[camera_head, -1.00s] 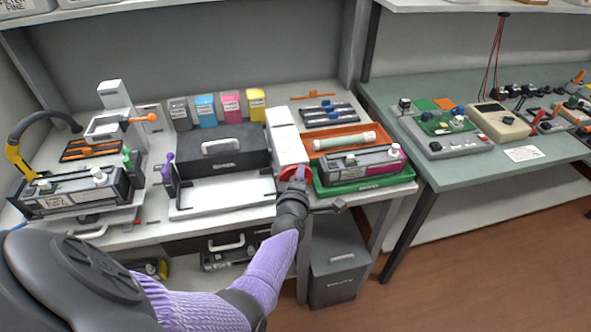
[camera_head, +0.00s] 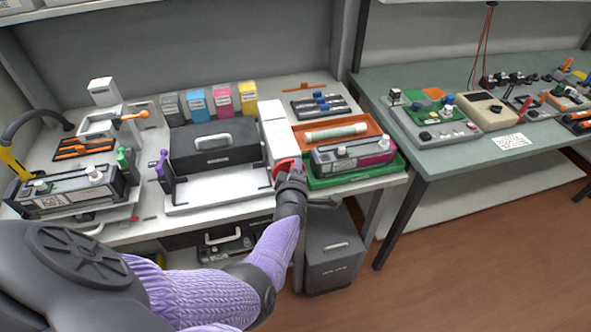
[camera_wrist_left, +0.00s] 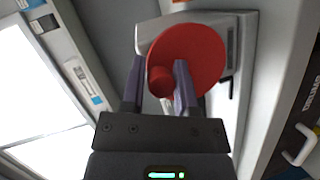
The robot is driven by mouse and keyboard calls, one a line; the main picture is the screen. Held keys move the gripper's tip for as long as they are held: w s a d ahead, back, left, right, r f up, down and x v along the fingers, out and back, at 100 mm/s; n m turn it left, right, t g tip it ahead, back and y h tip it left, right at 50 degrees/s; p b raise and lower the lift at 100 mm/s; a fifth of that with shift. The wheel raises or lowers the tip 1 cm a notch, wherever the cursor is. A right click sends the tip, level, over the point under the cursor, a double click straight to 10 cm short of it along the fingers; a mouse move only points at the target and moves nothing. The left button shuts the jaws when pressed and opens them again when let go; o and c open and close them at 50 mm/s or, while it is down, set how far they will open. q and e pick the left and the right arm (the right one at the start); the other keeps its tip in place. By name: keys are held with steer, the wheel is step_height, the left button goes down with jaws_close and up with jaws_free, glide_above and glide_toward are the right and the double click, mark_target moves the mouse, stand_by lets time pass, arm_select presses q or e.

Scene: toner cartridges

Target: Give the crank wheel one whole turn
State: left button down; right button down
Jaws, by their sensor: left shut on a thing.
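The red crank wheel (camera_wrist_left: 205,55) sits on the front of a white housing (camera_wrist_left: 251,60), and its round knob (camera_wrist_left: 160,80) stands out towards me in the left wrist view. My left gripper (camera_wrist_left: 160,84) is shut on that knob, with one purple-grey finger on each side. In the head view the wheel's red rim (camera_head: 283,164) shows just above my left gripper (camera_head: 292,178), at the front of the white housing (camera_head: 277,130). The gripper and wrist hide most of the wheel there. My right gripper is not in view.
A green tray (camera_head: 318,183) with a toner cartridge (camera_head: 352,154) stands close to the right of the wheel. A black box with a handle (camera_head: 214,146) is to the left, behind a white tray (camera_head: 222,190). A grey bin (camera_head: 333,258) stands below.

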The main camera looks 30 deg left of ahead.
arm_select(q)
steer(key=shift+c, duration=2)
jaws_free()
steer(key=shift+a+f, duration=0.1)
steer(key=shift+s+r+p, duration=0.2)
steer(key=shift+s+p, duration=0.05)
steer(key=shift+p, duration=0.05)
steer(key=p+v, duration=0.6)
steer(key=v, duration=0.3)
steer(key=shift+s+d, duration=0.2)
steer(key=shift+d, duration=0.1)
steer(key=shift+f, duration=0.1)
